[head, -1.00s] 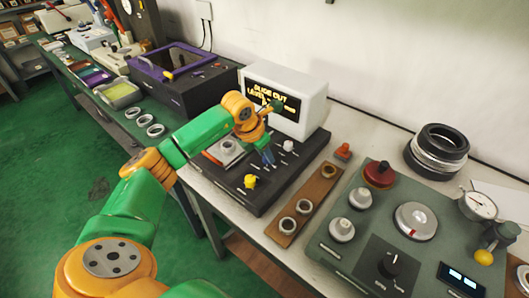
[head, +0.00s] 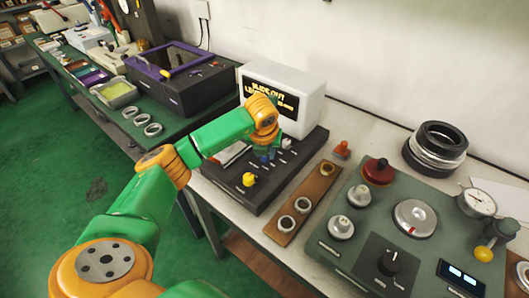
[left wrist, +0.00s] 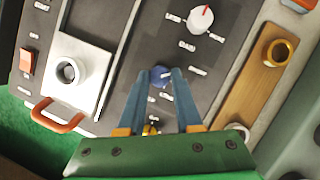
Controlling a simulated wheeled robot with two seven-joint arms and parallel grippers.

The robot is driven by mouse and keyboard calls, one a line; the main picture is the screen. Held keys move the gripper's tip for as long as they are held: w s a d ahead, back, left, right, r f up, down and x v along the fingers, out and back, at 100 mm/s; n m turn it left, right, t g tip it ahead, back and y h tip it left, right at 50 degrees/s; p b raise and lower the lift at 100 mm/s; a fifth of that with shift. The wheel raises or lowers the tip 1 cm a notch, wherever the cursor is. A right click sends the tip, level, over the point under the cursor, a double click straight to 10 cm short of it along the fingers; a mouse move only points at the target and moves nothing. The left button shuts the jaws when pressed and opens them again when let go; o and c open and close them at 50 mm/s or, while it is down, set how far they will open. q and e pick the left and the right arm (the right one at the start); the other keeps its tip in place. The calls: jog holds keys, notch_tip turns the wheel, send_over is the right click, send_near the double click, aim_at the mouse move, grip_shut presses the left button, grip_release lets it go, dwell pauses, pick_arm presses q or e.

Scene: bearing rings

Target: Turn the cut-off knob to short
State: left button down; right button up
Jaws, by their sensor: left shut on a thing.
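A black control panel (head: 262,200) stands on the bench below a white display box (head: 285,95). My left gripper (left wrist: 161,74) is over this panel, its two fingers pointing down and closed around a small dark blue knob (left wrist: 161,79). Small white labels lie around this knob, too blurred to read. In the head view the left gripper (head: 267,156) partly hides it. A pale knob with a red pointer mark (left wrist: 202,20) is beside it, apart from the fingers; it also shows in the head view (head: 286,144). My right gripper is not in view.
A yellow knob (head: 249,180) sits at the panel's front. A wooden strip with rings (head: 302,203) lies to its right, then a green-grey panel (head: 340,255) with a black dial and a gauge. Stacked black and steel rings (head: 436,149) stand at the back.

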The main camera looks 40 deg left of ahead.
pick_arm(q)
jog(key=shift+w+r, duration=0.1)
dwell(0.4)
jog(key=c, duration=0.6)
grip_release()
jog(key=b+v, duration=0.1)
jog(key=v, duration=0.5)
jog(key=shift+d+r, duration=0.1)
jog(key=shift+r, duration=0.3)
